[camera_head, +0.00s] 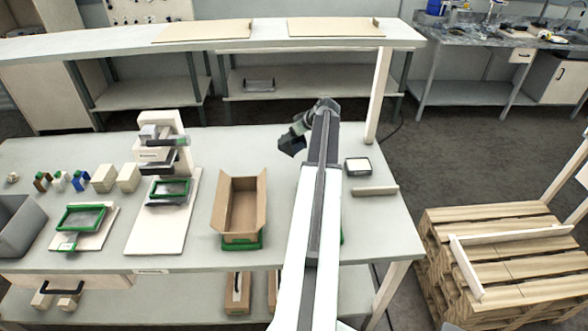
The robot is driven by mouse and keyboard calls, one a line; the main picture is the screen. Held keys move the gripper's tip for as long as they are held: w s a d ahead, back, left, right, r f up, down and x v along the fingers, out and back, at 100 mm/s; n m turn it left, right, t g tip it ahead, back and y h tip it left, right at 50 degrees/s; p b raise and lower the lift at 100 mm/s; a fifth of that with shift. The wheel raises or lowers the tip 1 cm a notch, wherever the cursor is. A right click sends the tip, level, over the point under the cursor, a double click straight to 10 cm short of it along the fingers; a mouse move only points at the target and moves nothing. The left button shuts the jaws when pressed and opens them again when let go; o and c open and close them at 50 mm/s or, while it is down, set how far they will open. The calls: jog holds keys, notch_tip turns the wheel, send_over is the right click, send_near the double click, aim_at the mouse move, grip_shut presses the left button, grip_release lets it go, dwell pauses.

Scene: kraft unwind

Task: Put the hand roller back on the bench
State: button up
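The gripper hangs above the bench's far part, right of the open cardboard box. It is small and dark here, and I cannot tell whether its fingers are open or shut, or whether they hold anything. I cannot make out a hand roller with certainty; it may be hidden by my arm or too small to tell. A pale bar (375,190) lies near the bench's right edge, beside a small black-rimmed tray (358,166).
An open cardboard box (240,207) stands left of my arm. Further left are a press-like device (160,145), a green frame (82,218) and several small blocks. A raised shelf (215,42) runs behind. A pallet stack (500,255) stands on the floor at right.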

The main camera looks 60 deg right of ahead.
notch_tip(320, 180, down, 10)
jog(key=b, duration=1)
jog(key=shift+f, duration=0.2)
jog(key=shift+r, duration=0.25)
jog(key=shift+s+a+f+b, duration=0.1)
jog(key=shift+a+f+b, duration=0.05)
jog(key=shift+f+b, duration=0.25)
jog(key=c, duration=0.3)
jog(key=shift+f+b, duration=0.2)
jog(key=shift+b, duration=0.1)
jog(key=o, duration=1.9)
jog(key=shift+f, duration=0.1)
jog(key=shift+o, duration=0.6)
